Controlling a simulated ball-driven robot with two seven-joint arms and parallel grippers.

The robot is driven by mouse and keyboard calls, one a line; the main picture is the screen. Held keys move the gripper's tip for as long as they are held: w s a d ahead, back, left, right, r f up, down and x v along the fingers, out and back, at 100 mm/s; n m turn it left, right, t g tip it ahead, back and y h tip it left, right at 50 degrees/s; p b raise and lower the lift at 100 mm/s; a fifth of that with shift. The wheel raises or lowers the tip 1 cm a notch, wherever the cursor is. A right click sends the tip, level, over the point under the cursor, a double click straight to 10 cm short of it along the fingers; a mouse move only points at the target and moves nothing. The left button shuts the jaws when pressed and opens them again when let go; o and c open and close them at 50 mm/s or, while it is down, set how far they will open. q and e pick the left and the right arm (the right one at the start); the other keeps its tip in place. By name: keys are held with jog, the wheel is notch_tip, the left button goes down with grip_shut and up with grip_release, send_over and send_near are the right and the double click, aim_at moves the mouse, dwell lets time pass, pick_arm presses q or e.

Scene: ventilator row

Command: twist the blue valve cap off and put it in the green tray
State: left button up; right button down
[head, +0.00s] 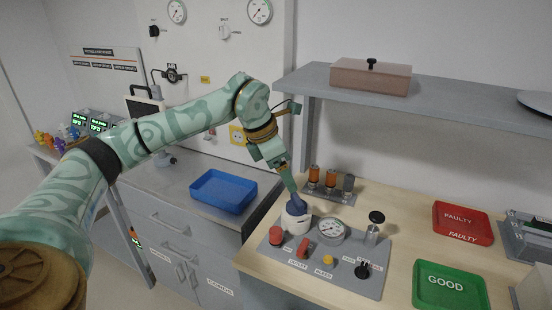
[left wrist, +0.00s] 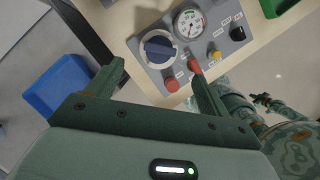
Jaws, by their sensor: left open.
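The blue valve cap (head: 297,205) sits on a round white valve body (head: 295,223) at the back left of a grey panel; its ribbed top also shows in the left wrist view (left wrist: 158,48). My left gripper (head: 290,189) is just above the cap, pointing down at it. In the left wrist view its fingers (left wrist: 157,84) are spread wide with nothing between them, and the cap lies beyond the tips. The green tray (head: 440,298), marked GOOD, is on the table at the lower right and looks empty. My right gripper is not seen.
The panel (head: 328,272) also bears a gauge (head: 331,231), red knobs (head: 275,236), a yellow button (head: 328,260) and black knobs. A red FAULTY tray (head: 462,224) lies behind the green one. A blue tray (head: 222,190) stands left. A shelf (head: 430,92) overhangs the table's back.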

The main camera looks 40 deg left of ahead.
aim_at(297, 199)
pick_arm(q)
jog(key=b+x, duration=0.2)
jog(key=x, duration=0.8)
jog(key=shift+w+d+f, duration=0.15)
jog(key=shift+f, duration=0.15)
jog(key=c, duration=1.1)
jog(key=o, duration=0.4)
jog(key=shift+c, duration=1.3)
jog(key=shift+r+n+t+y+p, duration=0.1)
jog(key=shift+n+t+y+p, duration=0.05)
jog(key=shift+n+p, duration=0.4)
jog(key=shift+r+n+t+y+p, duration=0.15)
jog(key=shift+n+p, duration=0.15)
jog(key=shift+n, duration=0.35)
jog(key=shift+f+n+y+p, duration=0.1)
jog(key=shift+n+y+p, duration=0.4)
jog(key=shift+n, duration=0.5)
jog(key=shift+f, duration=0.1)
